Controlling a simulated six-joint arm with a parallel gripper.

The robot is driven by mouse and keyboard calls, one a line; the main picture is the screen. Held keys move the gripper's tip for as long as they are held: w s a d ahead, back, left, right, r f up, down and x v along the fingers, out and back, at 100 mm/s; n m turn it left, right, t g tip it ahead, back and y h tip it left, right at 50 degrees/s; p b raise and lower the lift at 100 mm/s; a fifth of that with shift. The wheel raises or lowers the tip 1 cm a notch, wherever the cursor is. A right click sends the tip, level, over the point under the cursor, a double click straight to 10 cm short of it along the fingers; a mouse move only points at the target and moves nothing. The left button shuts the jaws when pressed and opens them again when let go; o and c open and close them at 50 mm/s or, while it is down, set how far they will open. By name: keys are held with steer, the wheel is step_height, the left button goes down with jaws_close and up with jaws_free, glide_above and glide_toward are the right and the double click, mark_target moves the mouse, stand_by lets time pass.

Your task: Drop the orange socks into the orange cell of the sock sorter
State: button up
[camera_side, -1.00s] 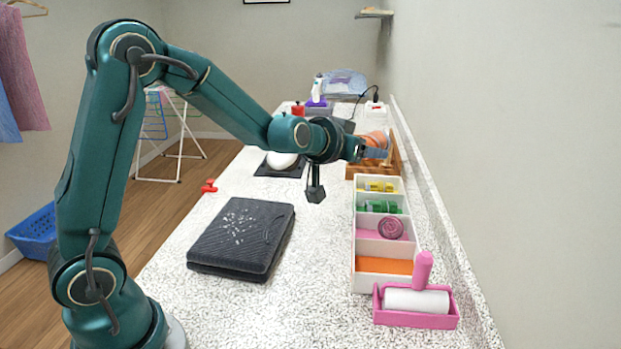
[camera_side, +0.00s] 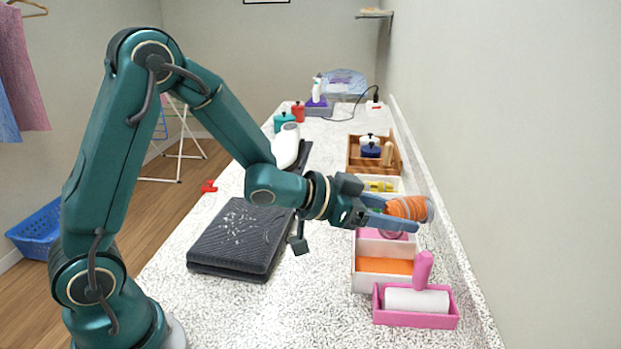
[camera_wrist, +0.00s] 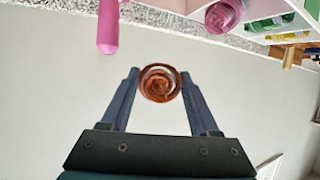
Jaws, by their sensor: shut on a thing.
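My gripper (camera_side: 388,213) is shut on the rolled orange socks (camera_side: 409,208), held above the sock sorter at its right side. In the wrist view the orange socks (camera_wrist: 160,83) sit between the two blue fingers. The white sock sorter (camera_side: 355,272) stands below, with its orange cell (camera_side: 385,265) at the near end, bare orange floor showing. The pink cell holds a pink roll (camera_wrist: 222,16), mostly hidden by my gripper in the side view. The green and yellow cells hold green rolls (camera_wrist: 266,22) and yellow rolls (camera_side: 379,186).
A pink tray with a white lint roller (camera_side: 415,300) stands just in front of the sorter; its pink handle (camera_side: 423,268) rises upright near the orange cell. A dark folded towel (camera_side: 240,238) lies left. A wooden crate (camera_side: 354,156) stands behind. The wall is close on the right.

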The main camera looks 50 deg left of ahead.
steer(key=shift+a+f, duration=0.1)
steer(key=shift+f, duration=2.3)
steer(key=o, duration=1.4)
steer(key=shift+o, duration=0.2)
steer(key=shift+s, duration=0.1)
steer(key=shift+v, duration=2.5)
